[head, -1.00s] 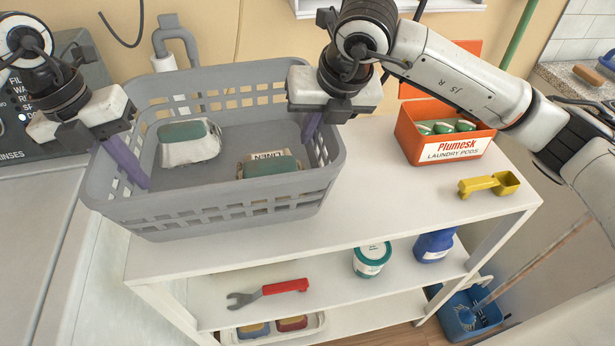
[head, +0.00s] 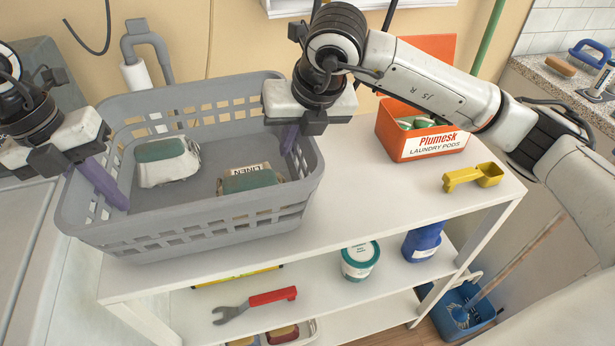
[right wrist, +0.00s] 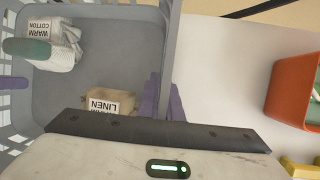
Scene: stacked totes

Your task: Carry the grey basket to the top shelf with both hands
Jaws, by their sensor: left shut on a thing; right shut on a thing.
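The grey basket (head: 190,238) is in the left half of the head view, over the left part of the white shelf unit's top. I cannot tell whether its base touches the top. Inside lie a white bundle with a green band (head: 165,163) and a tan bundle labelled LINEN (head: 250,182). My left gripper (head: 104,186) is shut on the basket's left wall, its purple fingers at the rim. My right gripper (head: 289,138) is shut on the right wall. The right wrist view shows that wall (right wrist: 170,50) between the purple fingers (right wrist: 162,102).
An orange laundry pods box (head: 421,140) and a yellow scoop (head: 472,177) stand on the white top (head: 370,195), right of the basket. A blue bucket (head: 470,315) stands at lower right.

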